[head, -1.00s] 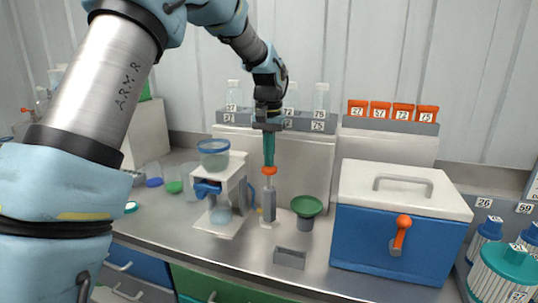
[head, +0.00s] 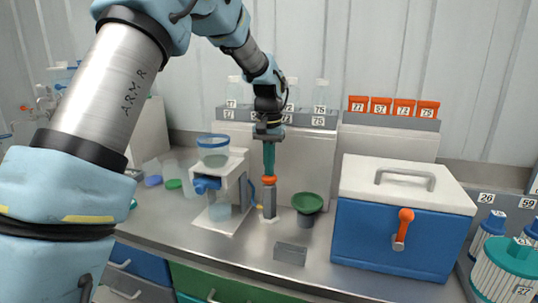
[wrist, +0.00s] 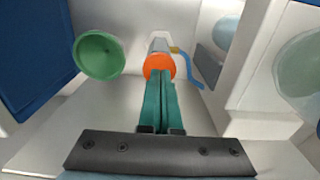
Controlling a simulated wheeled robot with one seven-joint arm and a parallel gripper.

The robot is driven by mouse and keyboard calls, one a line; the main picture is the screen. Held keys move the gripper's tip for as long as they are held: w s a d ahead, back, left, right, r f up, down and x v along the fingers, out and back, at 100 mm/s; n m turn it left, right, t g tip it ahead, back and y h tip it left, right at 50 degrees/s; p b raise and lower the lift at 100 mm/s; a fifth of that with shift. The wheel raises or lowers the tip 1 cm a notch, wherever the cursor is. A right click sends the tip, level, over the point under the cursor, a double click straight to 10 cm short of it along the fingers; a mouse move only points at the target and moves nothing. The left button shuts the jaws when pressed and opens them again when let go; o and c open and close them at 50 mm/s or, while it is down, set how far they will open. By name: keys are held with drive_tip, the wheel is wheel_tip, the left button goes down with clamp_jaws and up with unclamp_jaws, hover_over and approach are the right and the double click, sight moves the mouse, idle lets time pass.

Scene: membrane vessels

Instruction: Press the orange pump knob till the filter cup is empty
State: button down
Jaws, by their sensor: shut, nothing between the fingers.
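The orange pump knob (head: 269,180) tops the grey pump (head: 269,203) on the bench. It also shows in the wrist view (wrist: 159,66). My gripper (head: 269,172) is shut and points down, its teal fingertips on or just above the knob; in the wrist view the fingers (wrist: 160,82) meet the knob's edge. The knob sits low, close to the pump body. The filter cup (head: 213,152), clear with a blue rim, stands on a white stand left of the pump and holds some bluish liquid. A flask (head: 220,207) with liquid sits below it.
A green funnel (head: 307,203) stands just right of the pump. A small grey block (head: 290,253) lies in front. A blue cooler (head: 390,238) with a white lid fills the right. Bottles and orange-capped items line the back shelf.

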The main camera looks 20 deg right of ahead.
wheel_tip(320, 180, up, 14)
drive_tip(key=shift+p, duration=0.3)
idle(0.3)
idle(0.7)
